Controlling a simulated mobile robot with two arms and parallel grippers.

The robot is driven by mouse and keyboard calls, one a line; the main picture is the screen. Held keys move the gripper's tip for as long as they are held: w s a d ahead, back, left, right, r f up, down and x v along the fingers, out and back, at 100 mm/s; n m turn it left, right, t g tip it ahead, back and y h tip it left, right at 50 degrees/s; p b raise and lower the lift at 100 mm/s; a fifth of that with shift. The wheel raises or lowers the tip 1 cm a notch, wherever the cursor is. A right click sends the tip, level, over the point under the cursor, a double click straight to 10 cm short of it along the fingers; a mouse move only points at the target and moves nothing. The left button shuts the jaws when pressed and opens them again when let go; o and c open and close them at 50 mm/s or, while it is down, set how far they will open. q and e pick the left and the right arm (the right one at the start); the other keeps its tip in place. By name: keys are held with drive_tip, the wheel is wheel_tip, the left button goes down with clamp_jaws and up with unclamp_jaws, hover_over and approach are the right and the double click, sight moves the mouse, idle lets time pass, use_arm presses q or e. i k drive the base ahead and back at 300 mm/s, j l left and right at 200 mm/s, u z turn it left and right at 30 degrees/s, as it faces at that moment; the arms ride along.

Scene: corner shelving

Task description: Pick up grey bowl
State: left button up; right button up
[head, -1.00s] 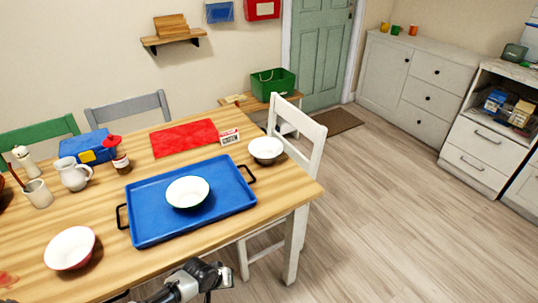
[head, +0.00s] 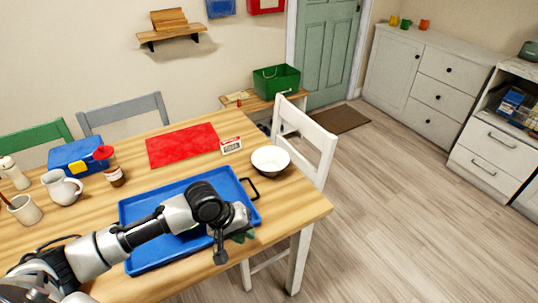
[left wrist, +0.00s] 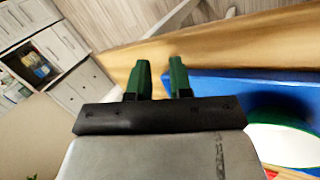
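The grey bowl (head: 270,160), white inside with a darker outside, stands upright on the table near its right edge, just beyond the blue tray's (head: 247,203) right handle. I cannot make it out in the left wrist view. My left gripper (head: 243,237) reaches over the tray's front right corner, nearer to me than the grey bowl and apart from it. In the left wrist view its two green fingers (left wrist: 158,79) are spread with nothing between them. My right gripper is not in view.
A white bowl with a green outside (left wrist: 288,145) is on the tray, mostly hidden by my arm in the head view. A white chair (head: 310,140) stands close behind the grey bowl. A small sign (head: 231,146) and red mat (head: 182,146) lie to its left.

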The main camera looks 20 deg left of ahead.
sight(270, 160)
drive_tip(key=i+j, duration=0.75)
drive_tip(key=i, duration=0.25)
